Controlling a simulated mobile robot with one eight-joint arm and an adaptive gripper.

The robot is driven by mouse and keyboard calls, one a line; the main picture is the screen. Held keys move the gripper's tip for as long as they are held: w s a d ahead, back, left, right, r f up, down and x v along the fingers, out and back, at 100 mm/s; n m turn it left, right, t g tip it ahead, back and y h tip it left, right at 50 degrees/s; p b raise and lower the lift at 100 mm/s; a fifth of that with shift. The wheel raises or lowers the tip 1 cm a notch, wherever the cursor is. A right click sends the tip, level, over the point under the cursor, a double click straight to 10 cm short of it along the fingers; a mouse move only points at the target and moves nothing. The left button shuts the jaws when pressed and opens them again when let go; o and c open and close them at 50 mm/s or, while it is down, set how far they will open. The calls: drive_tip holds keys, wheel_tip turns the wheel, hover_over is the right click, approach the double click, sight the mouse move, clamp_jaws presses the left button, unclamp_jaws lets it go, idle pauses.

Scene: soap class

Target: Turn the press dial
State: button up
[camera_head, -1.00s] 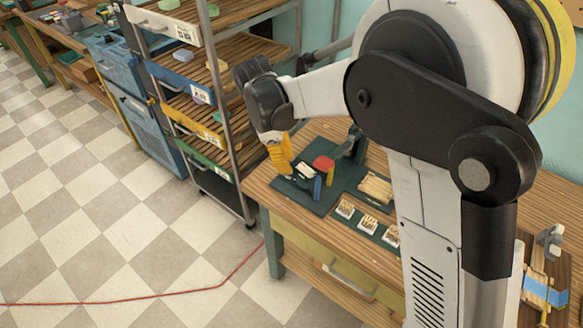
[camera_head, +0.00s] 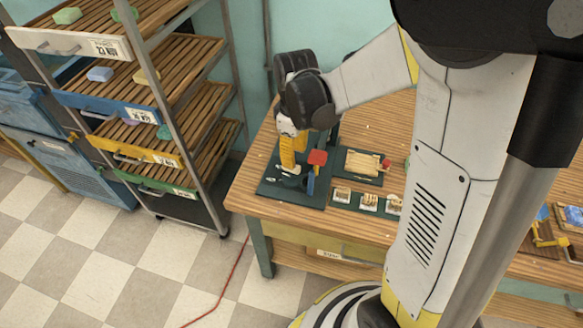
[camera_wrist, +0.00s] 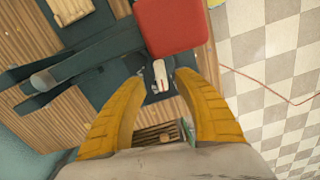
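The press stands on a dark green base (camera_head: 302,203) at the left end of the wooden table. It has a red block (camera_head: 317,157) on top and a blue upright piece (camera_head: 311,184). I cannot tell which part is the dial. My gripper (camera_head: 289,165) points down over the base, left of the red block. In the wrist view, my yellow fingers (camera_wrist: 160,82) are apart, with nothing clearly held. A small whitish piece (camera_wrist: 160,73) shows just past the gap between the fingertips. The red block (camera_wrist: 170,25) is close beyond it. My wrist hides the rear of the press in the head view.
A green tray (camera_head: 345,172) with wooden pieces lies right of the press. Several small sample cards (camera_head: 368,203) lie in front of it. A shelf rack (camera_head: 160,100) with soaps stands left of the table. My upper arm crosses the table on the right.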

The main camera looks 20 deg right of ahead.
wheel_tip(320, 180, down, 5)
drive_tip(key=shift+b, duration=0.75)
drive_tip(key=shift+c, duration=0.4)
clamp_jaws()
